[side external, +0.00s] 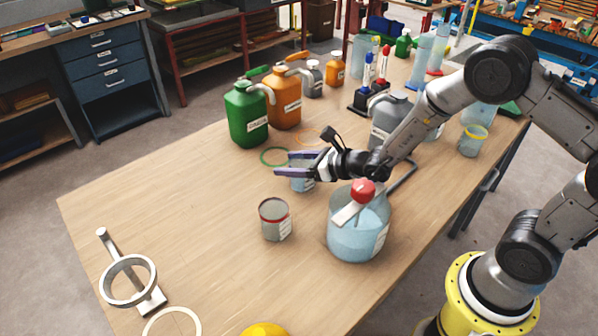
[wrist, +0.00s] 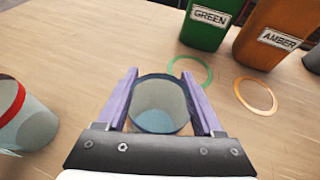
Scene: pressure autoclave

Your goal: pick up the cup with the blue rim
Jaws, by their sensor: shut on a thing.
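The cup with the blue rim (wrist: 160,108) is a clear cup with a thin dark blue rim. In the wrist view it stands upright between the two purple fingers of my gripper (wrist: 159,76), which are shut on its sides. In the side external view my gripper (side external: 283,164) reaches left, low over the table, and partly hides the cup (side external: 302,183). I cannot tell whether the cup's base touches the table.
A red-rimmed cup (side external: 275,221) and a large jar with a red knob (side external: 357,230) stand close by. Green (side external: 247,112) and orange (side external: 284,98) jugs stand behind, near flat green (side external: 265,160) and orange rings (wrist: 256,96).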

